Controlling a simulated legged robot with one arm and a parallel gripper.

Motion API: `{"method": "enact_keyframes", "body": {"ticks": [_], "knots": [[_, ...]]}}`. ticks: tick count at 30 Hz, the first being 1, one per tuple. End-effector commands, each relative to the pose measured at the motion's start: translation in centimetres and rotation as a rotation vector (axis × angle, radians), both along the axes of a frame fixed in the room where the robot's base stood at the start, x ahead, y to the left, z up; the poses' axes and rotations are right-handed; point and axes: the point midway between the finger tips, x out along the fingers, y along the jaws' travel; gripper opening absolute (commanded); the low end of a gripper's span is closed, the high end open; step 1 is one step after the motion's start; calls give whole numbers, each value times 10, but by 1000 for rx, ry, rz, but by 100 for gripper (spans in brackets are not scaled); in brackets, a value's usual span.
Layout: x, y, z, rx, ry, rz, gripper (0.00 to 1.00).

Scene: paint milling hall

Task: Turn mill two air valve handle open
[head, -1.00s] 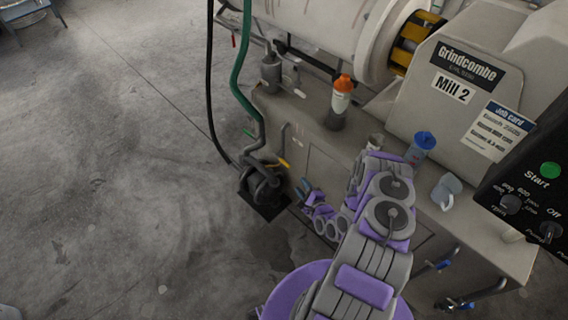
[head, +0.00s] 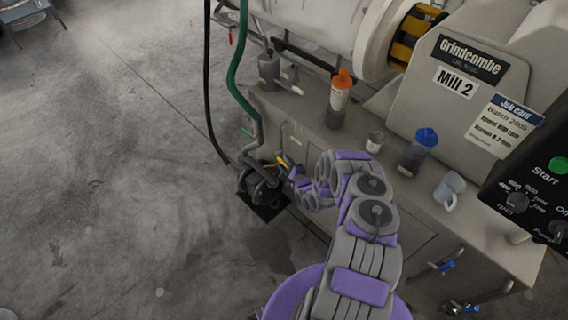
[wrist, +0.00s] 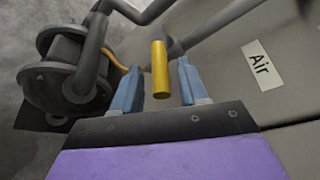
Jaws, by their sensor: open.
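The yellow air valve handle (wrist: 160,70) stands between the two blue fingers of my open gripper (wrist: 158,85) in the wrist view, with a gap on each side. A plate reading "Air" (wrist: 262,65) is on the grey panel to its right. In the head view the yellow handle (head: 284,162) is small, beside the grey pipes at the left end of Mill 2's base. My gripper (head: 287,172) is right by it there, and its fingers are too small to make out. Mill 2 carries a name sign (head: 455,80).
A grey pump (head: 262,188) with pipes sits left of the handle, and a green hose (head: 238,65) runs down to it. An orange-capped bottle (head: 338,98), a blue-lidded container (head: 418,152) and a mug (head: 448,190) stand on the mill's ledge.

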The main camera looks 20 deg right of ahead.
Motion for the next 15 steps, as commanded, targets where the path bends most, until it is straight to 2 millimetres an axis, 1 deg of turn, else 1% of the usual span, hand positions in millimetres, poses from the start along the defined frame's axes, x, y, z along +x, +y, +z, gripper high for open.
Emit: {"method": "enact_keyframes", "body": {"ticks": [1, 3, 6, 15], "knots": [[6, 0, -1, -2, -4, 0, 43], [12, 1, -2, -3, -6, -1, 43], [17, 1, -2, -4, -4, 0, 43], [20, -1, -3, 0, -2, -1, 43]]}}
